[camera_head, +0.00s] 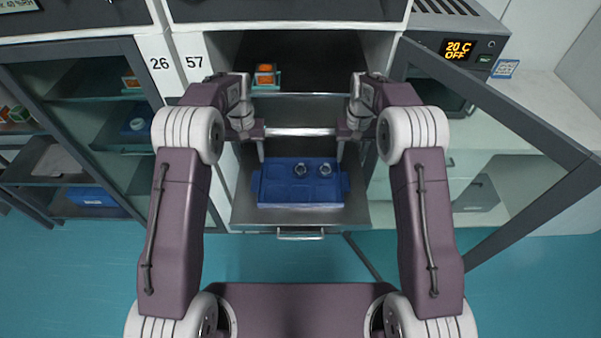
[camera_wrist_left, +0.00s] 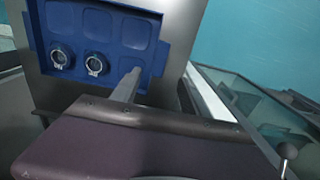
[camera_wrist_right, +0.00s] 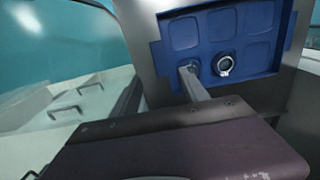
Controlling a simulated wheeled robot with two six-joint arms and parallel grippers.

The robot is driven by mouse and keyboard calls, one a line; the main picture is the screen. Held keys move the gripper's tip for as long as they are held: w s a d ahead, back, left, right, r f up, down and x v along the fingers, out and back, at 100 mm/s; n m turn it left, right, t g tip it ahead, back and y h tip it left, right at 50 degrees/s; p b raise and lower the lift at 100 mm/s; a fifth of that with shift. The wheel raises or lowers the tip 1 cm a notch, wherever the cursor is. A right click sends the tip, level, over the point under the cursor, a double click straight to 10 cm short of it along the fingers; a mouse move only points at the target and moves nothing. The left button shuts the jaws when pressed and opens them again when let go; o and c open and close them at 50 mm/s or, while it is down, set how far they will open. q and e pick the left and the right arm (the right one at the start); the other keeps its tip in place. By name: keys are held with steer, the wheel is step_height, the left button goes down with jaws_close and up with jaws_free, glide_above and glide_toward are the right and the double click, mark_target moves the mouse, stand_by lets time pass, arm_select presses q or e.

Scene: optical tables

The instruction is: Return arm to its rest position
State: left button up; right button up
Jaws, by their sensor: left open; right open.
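My left gripper (camera_head: 261,150) is open and empty at the left side of the open drawer, near the upper left of the blue tray. My right gripper (camera_head: 341,150) is open and empty at the right side, near the tray's upper right. Both arms reach forward, bent at the elbows. In the left wrist view, one finger (camera_wrist_left: 128,84) shows over the tray's edge. In the right wrist view, one finger (camera_wrist_right: 193,82) shows in front of the tray and partly covers one round part.
The blue tray (camera_head: 286,196) sits in the pulled-out drawer (camera_head: 345,216). Two round metal parts (camera_head: 300,169) (camera_head: 325,169) lie in its compartments. An open glass door (camera_head: 520,110) stands to the right. A shelf with an orange-and-teal item (camera_head: 265,77) is behind. Teal floor is clear in front.

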stand_by(0.4)
arm_select(q)
step_height(320, 180, up, 6)
steer(key=t, duration=0.1)
arm_select(e)
step_height(320, 180, up, 6)
steer(key=t, duration=0.1)
arm_select(q)
steer(key=s+a+r, duration=0.2)
steer(key=s+r, duration=0.2)
steer(key=s, duration=0.6)
arm_select(e)
steer(key=s+d+r, duration=0.2)
steer(key=s+r, duration=0.2)
steer(key=s, duration=0.6)
arm_select(q)
steer(key=s+f, duration=0.4)
steer(key=s, duration=0.4)
steer(key=s+f, duration=0.4)
steer(key=s, duration=0.3)
steer(key=shift+s+a, duration=0.2)
steer(key=shift+s, duration=0.15)
arm_select(e)
steer(key=s+f, duration=0.4)
steer(key=s, duration=0.4)
steer(key=s+f, duration=0.4)
steer(key=s, duration=0.3)
steer(key=shift+s+d, duration=0.2)
steer(key=shift+s, duration=0.2)
